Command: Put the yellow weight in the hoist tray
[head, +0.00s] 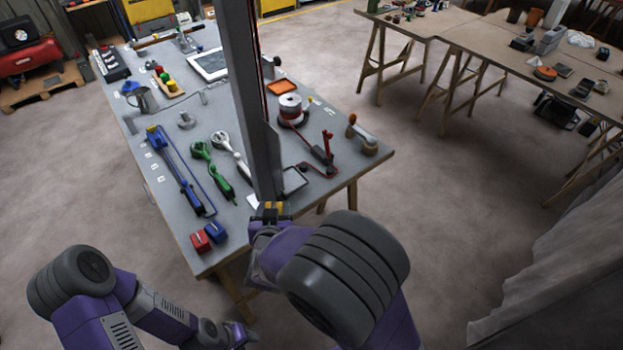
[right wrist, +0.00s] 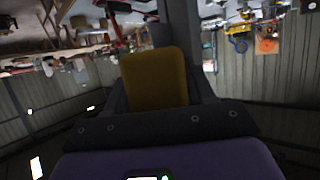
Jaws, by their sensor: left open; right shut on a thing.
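The yellow weight (head: 272,206) is between the fingers of my right gripper (head: 270,212), at the foot of the tall grey post. It fills the middle of the right wrist view (right wrist: 154,78), upright between the dark fingers. A small dark-rimmed square tray (head: 294,181) stands just right of the post's foot, close beyond the weight. I cannot tell which one is the hoist tray. My left gripper (head: 238,338) is low, off the bench's near end, open and apart from everything.
The tall post (head: 253,110) rises from the bench (head: 165,205) and hides part of it. Green and white tools, a blue clamp (head: 180,172) and red and blue blocks (head: 200,241) lie left.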

